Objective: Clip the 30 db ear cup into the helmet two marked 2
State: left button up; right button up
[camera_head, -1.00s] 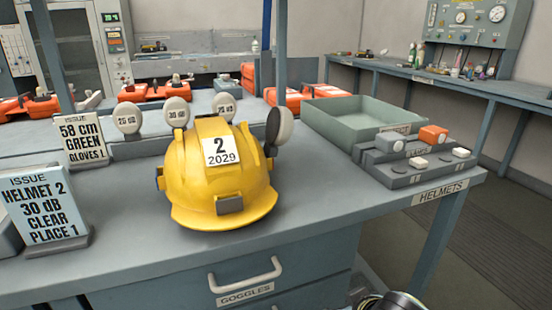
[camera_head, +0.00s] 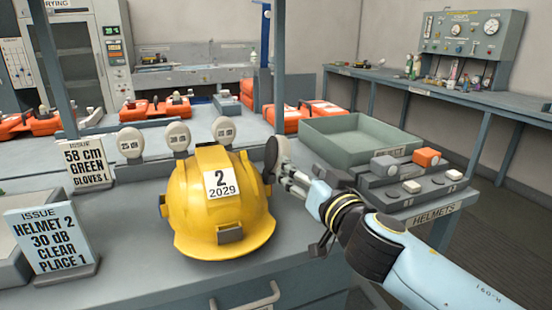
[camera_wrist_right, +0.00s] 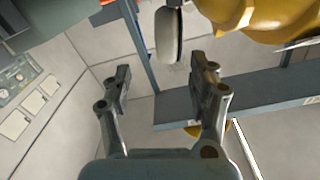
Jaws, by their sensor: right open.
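The yellow helmet marked 2 and 2029 (camera_head: 221,225) sits upright on the grey bench in the head view. An ear cup (camera_head: 271,158), dark with a pale face, stands at the helmet's right side; I cannot tell whether it is clipped in. The wrist view shows this cup (camera_wrist_right: 168,35) just beyond my fingertips, with the helmet (camera_wrist_right: 250,15) to its right. My right gripper (camera_wrist_right: 160,75) is open and empty; in the head view (camera_head: 287,172) it is close to the cup. The label 30 dB (camera_head: 178,138) is on the middle disc behind the helmet. My left gripper is out of view.
The issue card (camera_head: 50,238) reads helmet 2, 30 dB, clear, place 1. Another card (camera_head: 88,163) stands behind it. A green tray (camera_head: 355,150) and a grey block with clamps (camera_head: 400,190) are right of the helmet, near my arm.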

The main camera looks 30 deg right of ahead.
aim_at(288, 156)
jog(key=p+x, duration=0.1)
jog(key=x, duration=0.4)
jog(key=shift+w+a+r, duration=0.1)
jog(key=shift+w, duration=0.05)
jog(key=x, duration=0.1)
jog(key=p+x, duration=0.1)
jog(key=x, duration=0.3)
jog(key=shift+w+a+p, duration=0.25)
jog(key=shift+a+p, duration=0.15)
jog(key=shift+r, duration=0.1)
grip_shut()
notch_tip(288, 156, up, 9)
jog(key=p, duration=0.5)
jog(key=shift+r, duration=0.25)
jog(key=shift+w+a+f+n+b, duration=0.1)
jog(key=shift+a+f+n+b, duration=0.3)
jog(key=shift+f+b, duration=0.4)
jog(key=shift+w+a+f+n+b, duration=0.1)
jog(key=shift+a+f+n+b, duration=0.1)
jog(key=shift+f+n+b, duration=0.45)
jog(key=shift+w+a+f+n+b, duration=0.1)
jog(key=shift+a+f+n+b, duration=0.2)
jog(key=shift+f+b, duration=0.65)
